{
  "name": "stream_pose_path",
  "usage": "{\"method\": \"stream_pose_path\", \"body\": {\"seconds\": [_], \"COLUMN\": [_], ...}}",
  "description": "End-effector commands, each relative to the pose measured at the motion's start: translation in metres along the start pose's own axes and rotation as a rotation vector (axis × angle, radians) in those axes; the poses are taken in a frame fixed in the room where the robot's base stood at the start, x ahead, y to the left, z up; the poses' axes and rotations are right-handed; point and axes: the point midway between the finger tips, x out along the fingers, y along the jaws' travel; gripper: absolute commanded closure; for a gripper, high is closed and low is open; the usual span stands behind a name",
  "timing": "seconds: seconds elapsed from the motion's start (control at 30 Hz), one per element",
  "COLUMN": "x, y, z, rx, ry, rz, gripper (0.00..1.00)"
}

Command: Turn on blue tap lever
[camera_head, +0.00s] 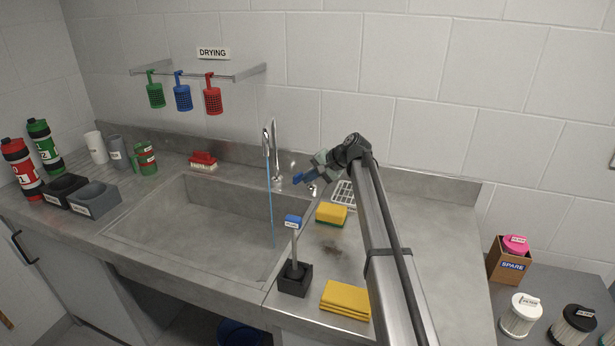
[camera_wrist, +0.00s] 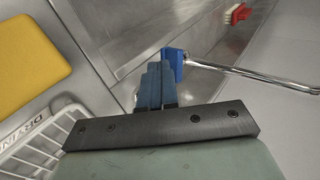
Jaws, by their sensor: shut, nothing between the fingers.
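A chrome tap (camera_head: 274,150) stands at the back right of the sink. A thin blue stream (camera_head: 271,215) runs from its spout down into the basin. In the wrist view a blue block, the tap lever's end (camera_wrist: 176,62), sits on a thin chrome rod (camera_wrist: 255,78) coming from the right. My gripper (camera_head: 300,177) is beside the tap, its blue fingers shut together and empty. In the wrist view the gripper's fingertips (camera_wrist: 157,68) are right beside the blue block; I cannot tell whether they touch. In the head view the lever is hard to separate from my fingers.
The sink basin (camera_head: 197,222) is empty. A yellow sponge (camera_head: 331,213), a white rack (camera_head: 345,192) and a blue-topped brush in a black holder (camera_head: 294,280) stand right of it. A red brush (camera_head: 203,160) lies behind it. Colored baskets hang from a wall rail (camera_head: 222,74).

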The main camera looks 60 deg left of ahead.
Motion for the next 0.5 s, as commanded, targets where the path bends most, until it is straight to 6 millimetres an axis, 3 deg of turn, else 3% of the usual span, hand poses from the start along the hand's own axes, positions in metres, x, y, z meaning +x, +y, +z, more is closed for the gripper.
{"method": "stream_pose_path", "body": {"seconds": [0.17,0.5], "x": [-0.023,-0.087], "y": [0.022,0.019], "z": [0.009,0.018], "rx": [0.001,0.000], "ry": [0.001,0.000], "rz": [0.000,0.000], "gripper": [1.00,1.00]}}
